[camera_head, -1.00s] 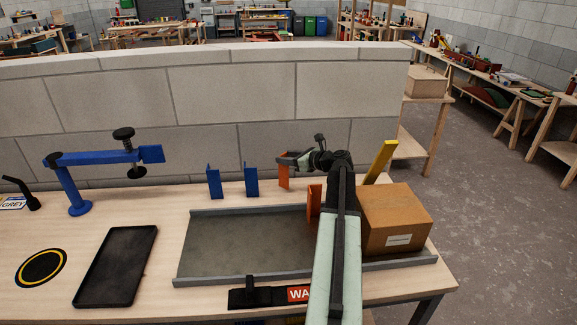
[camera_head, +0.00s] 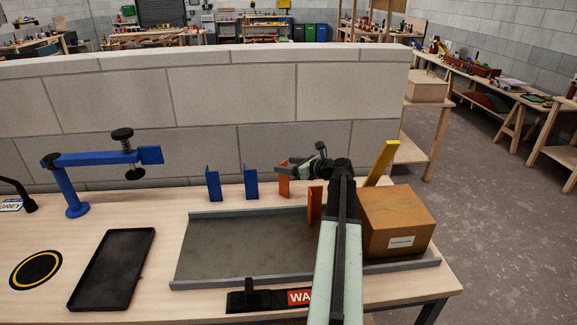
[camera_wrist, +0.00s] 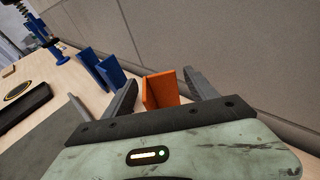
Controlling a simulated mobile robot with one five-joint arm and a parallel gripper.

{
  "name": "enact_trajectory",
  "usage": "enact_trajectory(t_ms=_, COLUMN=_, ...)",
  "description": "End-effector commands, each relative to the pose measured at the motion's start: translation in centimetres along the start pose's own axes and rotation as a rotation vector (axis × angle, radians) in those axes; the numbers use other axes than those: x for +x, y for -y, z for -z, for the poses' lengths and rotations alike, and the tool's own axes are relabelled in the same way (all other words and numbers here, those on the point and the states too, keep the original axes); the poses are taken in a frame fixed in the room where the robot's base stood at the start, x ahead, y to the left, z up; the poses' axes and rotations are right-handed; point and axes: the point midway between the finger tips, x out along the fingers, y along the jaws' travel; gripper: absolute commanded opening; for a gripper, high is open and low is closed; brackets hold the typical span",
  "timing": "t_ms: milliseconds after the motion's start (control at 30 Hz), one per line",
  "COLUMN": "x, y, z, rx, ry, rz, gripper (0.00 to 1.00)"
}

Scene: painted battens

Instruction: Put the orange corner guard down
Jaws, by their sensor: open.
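An orange corner guard (camera_head: 284,187) stands upright at the back of the bench, in line with two blue guards. Its foot appears to be on the bench top. My gripper (camera_head: 283,167) is at its upper part. In the wrist view the orange guard (camera_wrist: 164,88) is between my two fingers, which are spread apart with a gap on either side of it. A second orange guard (camera_head: 315,204) stands nearer, by the grey tray's back edge, partly hidden by my arm.
Two blue corner guards (camera_head: 213,185) (camera_head: 251,184) stand to the left. A block wall (camera_head: 240,90) rises close behind. The grey tray (camera_head: 230,250) has a cardboard box (camera_head: 397,222) at its right; a yellow piece (camera_head: 382,162) stands behind the box. A blue clamp stand (camera_head: 72,190) is left.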

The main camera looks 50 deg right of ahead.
Motion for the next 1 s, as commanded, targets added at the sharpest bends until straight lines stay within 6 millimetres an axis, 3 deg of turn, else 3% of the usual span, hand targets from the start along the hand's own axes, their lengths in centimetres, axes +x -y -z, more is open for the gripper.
enact_trajectory(t_ms=300, x=-7.9, y=-0.1, z=-0.3, rx=0.002, ry=0.000, rz=0.004, gripper=0.66)
enact_trajectory(t_ms=500, x=-11.1, y=0.0, z=-0.1, rx=0.000, ry=0.000, rz=0.003, gripper=0.66)
enact_trajectory(t_ms=1000, x=-11.8, y=0.1, z=0.1, rx=0.000, ry=0.000, rz=0.002, gripper=0.66)
